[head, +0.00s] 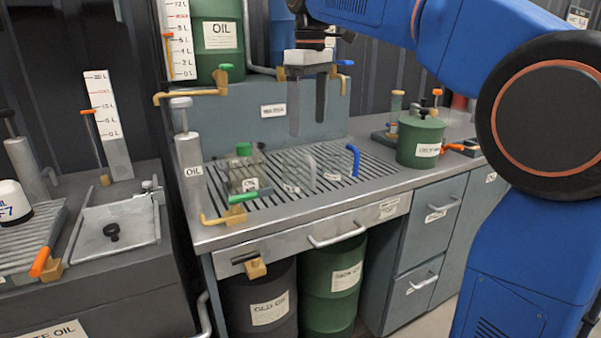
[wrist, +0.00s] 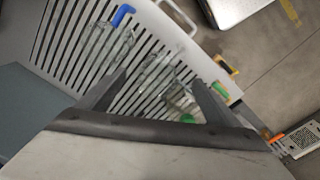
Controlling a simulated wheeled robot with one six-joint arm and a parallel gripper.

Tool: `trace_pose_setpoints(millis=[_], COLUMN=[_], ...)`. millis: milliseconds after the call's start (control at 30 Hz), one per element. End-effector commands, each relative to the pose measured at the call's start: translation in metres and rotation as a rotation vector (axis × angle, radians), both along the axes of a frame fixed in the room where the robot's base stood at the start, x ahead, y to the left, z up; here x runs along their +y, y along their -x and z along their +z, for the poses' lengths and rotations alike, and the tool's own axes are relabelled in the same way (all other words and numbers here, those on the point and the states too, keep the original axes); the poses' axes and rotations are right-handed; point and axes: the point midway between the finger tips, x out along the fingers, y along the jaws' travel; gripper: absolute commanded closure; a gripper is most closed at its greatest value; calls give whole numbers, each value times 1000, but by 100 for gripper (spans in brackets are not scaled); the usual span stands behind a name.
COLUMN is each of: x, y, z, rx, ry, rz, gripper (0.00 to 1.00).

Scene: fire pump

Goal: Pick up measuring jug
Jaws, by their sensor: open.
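Two clear jugs stand on a slatted drain grate. One jug (head: 298,172) has a grey handle; the other (head: 335,163) has a blue handle, and I cannot tell which one is the measuring jug. My gripper (head: 308,128) is open and empty, pointing down above the grate, behind and above the jugs in the picture. In the wrist view, the grey-handled jug (wrist: 157,72) shows between the spread fingers (wrist: 160,82), apart from them. The blue-handled jug (wrist: 103,48) lies up and left of it.
A clear bottle with a green cap (head: 243,172) stands left of the jugs. The grate (head: 275,205) has free room in front. A green lidded can (head: 420,140) stands to the right. Brass taps (head: 190,93) jut out at the back left; an oil pump (head: 188,150) stands at the left edge.

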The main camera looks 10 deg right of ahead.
Motion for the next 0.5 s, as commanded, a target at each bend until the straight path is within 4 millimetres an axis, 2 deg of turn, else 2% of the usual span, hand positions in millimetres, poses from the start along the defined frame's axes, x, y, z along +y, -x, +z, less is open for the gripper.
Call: trace_pose_setpoints(millis=[100, 267, 367, 500], x=[11, 15, 15, 15], y=[-15, -21, -21, -20], z=[7, 8, -1, -25], rx=[19, 31, 32, 33], ry=[5, 8, 9, 9], rz=[43, 67, 68, 67], gripper=[14, 14, 14, 14])
